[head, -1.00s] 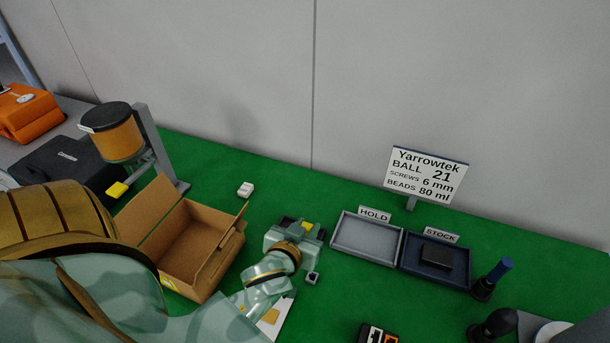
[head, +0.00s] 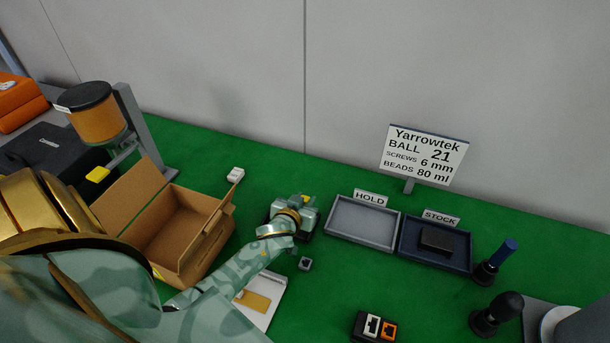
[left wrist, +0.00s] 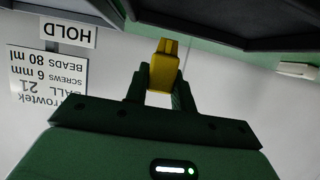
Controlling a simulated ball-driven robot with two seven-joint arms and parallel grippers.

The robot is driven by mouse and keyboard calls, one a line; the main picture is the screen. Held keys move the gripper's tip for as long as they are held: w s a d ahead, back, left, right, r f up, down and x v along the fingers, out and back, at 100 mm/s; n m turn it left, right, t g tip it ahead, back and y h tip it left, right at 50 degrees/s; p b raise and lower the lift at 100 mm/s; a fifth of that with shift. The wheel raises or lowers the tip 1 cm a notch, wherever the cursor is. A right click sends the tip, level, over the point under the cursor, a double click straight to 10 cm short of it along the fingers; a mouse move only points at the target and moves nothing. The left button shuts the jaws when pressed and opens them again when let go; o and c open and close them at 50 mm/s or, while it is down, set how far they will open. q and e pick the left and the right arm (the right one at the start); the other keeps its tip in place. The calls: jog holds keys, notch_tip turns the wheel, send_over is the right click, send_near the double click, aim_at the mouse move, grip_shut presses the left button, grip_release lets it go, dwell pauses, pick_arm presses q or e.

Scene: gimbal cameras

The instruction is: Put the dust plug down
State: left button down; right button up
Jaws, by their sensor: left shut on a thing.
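My left gripper (head: 304,205) is near the table's middle, just left of the grey HOLD tray (head: 333,230). In the left wrist view, its two fingers (left wrist: 160,85) are shut on a small yellow plug (left wrist: 164,66), which I take to be the dust plug. The plug's yellow also shows at the gripper in the head view (head: 306,199). The gripper hides the table beneath it, and I cannot tell how high the plug is above it. My right gripper is not in view.
The HOLD tray is empty; the blue STOCK tray (head: 462,262) holds a dark block (head: 437,240). An open cardboard box (head: 172,226) stands left. A small dark cube (head: 305,264) lies before the gripper. Green table between is clear.

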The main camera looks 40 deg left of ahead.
pick_arm(q)
jog(key=shift+f, duration=1)
jog(key=shift+b, duration=0.3)
jog(key=shift+f, duration=0.25)
jog(key=c, duration=1.2)
grip_release()
jog(key=shift+o, duration=0.2)
jog(key=shift+r, duration=0.1)
jog(key=shift+s+d+r, duration=0.1)
jog(key=shift+s+r, duration=0.05)
jog(key=shift+r, duration=0.15)
jog(key=p+v, duration=0.3)
jog(key=v, duration=0.3)
jog(key=shift+r+p, duration=0.1)
jog(key=shift+p, duration=0.25)
jog(key=shift+s+d, duration=0.15)
jog(key=shift+s, duration=0.4)
